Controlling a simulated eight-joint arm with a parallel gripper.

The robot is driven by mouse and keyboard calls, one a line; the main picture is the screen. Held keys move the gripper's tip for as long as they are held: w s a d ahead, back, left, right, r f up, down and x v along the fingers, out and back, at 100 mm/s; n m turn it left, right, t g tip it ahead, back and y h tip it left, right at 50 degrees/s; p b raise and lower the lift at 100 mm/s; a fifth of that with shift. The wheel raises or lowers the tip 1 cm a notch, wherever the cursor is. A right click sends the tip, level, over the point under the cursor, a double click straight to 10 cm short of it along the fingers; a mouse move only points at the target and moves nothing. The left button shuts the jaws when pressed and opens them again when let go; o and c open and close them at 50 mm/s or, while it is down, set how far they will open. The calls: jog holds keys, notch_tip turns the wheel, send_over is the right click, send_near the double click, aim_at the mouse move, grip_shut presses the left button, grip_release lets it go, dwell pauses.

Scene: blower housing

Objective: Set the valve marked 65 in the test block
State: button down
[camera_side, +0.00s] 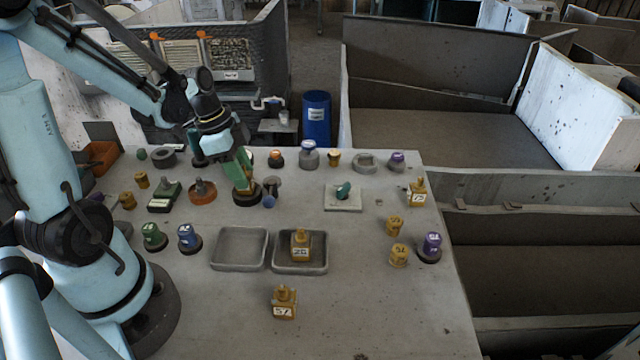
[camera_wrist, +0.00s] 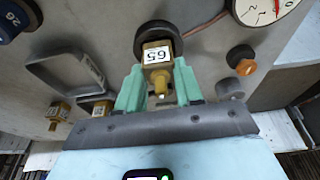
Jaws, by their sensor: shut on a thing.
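The brass valve marked 65 (camera_wrist: 157,57) is between the green fingers of my gripper (camera_wrist: 158,88), which is shut on it. In the side view my gripper (camera_side: 243,178) points down at the back middle of the table, over a dark round base (camera_side: 246,198). In the wrist view this dark round base (camera_wrist: 158,37) lies at the valve's far end. I cannot tell whether the valve touches it. A pale square block (camera_side: 343,204) with a teal piece on it stands to the right; I cannot tell whether it is the test block.
Two grey trays stand in front; the left tray (camera_side: 239,264) is empty, the right tray (camera_side: 300,269) holds a brass valve (camera_side: 300,244). Another brass valve (camera_side: 284,302) stands nearer. Green (camera_side: 152,236) and blue (camera_side: 188,238) capped parts stand left. The front right table is clear.

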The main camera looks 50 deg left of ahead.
jog(key=shift+f, duration=0.55)
dwell(0.4)
jog(key=c, duration=0.7)
grip_release()
jog(key=shift+o, duration=0.5)
jog(key=o, duration=0.4)
jog(key=shift+c, duration=0.2)
jog(key=shift+r, duration=3.8)
